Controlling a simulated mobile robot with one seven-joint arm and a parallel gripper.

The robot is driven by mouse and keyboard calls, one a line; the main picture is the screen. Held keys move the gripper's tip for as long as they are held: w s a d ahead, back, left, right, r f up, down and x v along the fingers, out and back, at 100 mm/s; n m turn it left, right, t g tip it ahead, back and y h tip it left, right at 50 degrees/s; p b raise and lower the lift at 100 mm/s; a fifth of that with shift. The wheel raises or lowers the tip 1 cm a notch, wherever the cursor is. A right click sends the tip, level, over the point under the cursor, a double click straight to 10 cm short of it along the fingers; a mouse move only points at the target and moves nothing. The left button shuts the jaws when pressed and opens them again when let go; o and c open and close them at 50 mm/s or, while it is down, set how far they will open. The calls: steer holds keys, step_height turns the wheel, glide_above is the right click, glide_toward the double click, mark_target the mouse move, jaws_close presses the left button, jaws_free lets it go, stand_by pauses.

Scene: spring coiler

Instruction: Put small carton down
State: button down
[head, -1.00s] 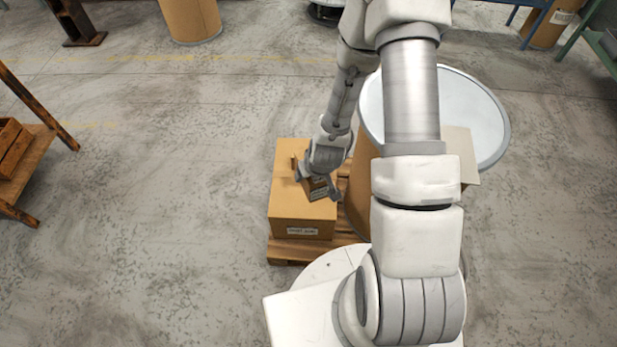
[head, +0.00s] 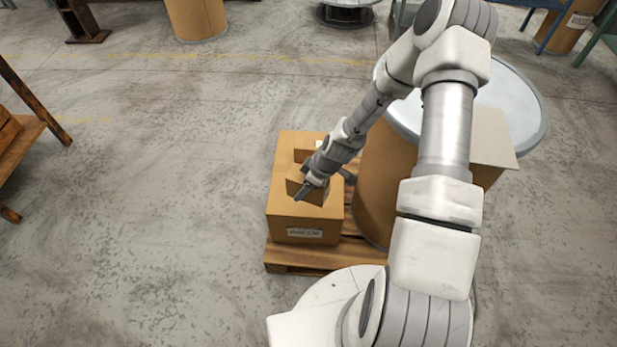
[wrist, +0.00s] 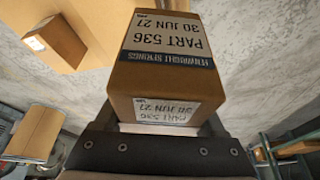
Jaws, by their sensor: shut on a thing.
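The small carton is brown with a printed label, "PART 536, 30 JUN 27", and fills the middle of the wrist view (wrist: 165,65). My gripper (head: 314,190) is shut on it. In the head view the held carton (head: 296,184) is partly hidden by the gripper, over the top of a larger carton (head: 290,218). I cannot tell whether it touches that top. The larger carton is closed, carries a white label and stands on a wooden pallet (head: 290,258).
Another small carton (head: 303,155) sits toward the back of the larger carton's top, partly behind my gripper. A big brown drum (head: 385,190) with a pale lid stands close on the right. A wooden bench (head: 25,145) is at far left. The floor left of the pallet is clear.

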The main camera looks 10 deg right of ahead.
steer(key=w+f+n+b, duration=0.1)
steer(key=w+f+b, duration=0.2)
steer(key=w+f, duration=0.1)
steer(key=w+d+f+n+g+b, duration=0.1)
steer(key=w+f+b, duration=0.2)
steer(key=w+f, duration=0.2)
steer(key=w+d+f+n+b, duration=0.1)
steer(key=w+f+b, duration=0.2)
steer(key=w+f, duration=0.1)
steer(key=shift+w+d+f+n+y+b, duration=0.2)
steer(key=shift+f+n+y+b, duration=0.1)
steer(key=shift+f+b, duration=0.1)
steer(key=shift+s+f+b, duration=0.1)
steer(key=shift+f+b, duration=0.7)
steer(key=shift+f, duration=1.05)
steer(key=shift+f, duration=0.1)
jaws_free()
